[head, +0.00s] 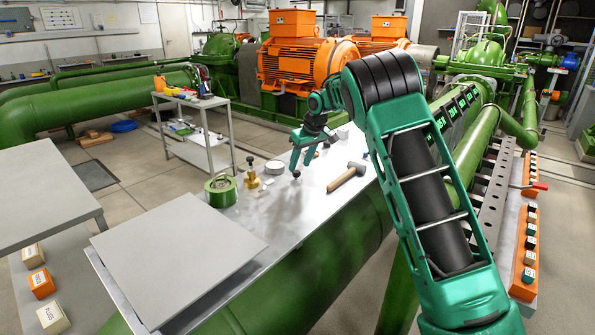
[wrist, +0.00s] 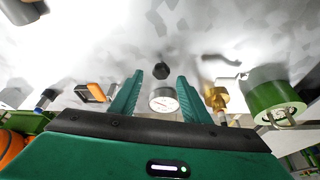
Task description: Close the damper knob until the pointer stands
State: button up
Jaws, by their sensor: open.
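My gripper (head: 301,163) is open above the grey tabletop, with its fingers spread and nothing between them that I can see it grip. A small black knob (head: 296,175) stands on the table just under the fingertips. In the wrist view the knob (wrist: 161,70) lies midway between the two fingertips (wrist: 160,77), and I cannot tell how far beyond them it is. A round white dial gauge (wrist: 163,99) shows between the fingers; its pointer is too small to read surely. The head view shows a pale round disc (head: 275,167), likely this gauge, left of the knob.
A brass fitting (head: 252,180) and a green flanged cylinder (head: 220,190) stand left of the gripper. A wooden-handled mallet (head: 345,178) lies to its right. A flat grey plate (head: 180,250) covers the table's near left end. The tabletop in front of the knob is clear.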

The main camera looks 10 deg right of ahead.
aim_at(297, 171)
jog(key=shift+x, duration=1.6)
jog(key=c, duration=1)
jog(key=shift+c, duration=0.2)
jog(key=shift+n, duration=0.3)
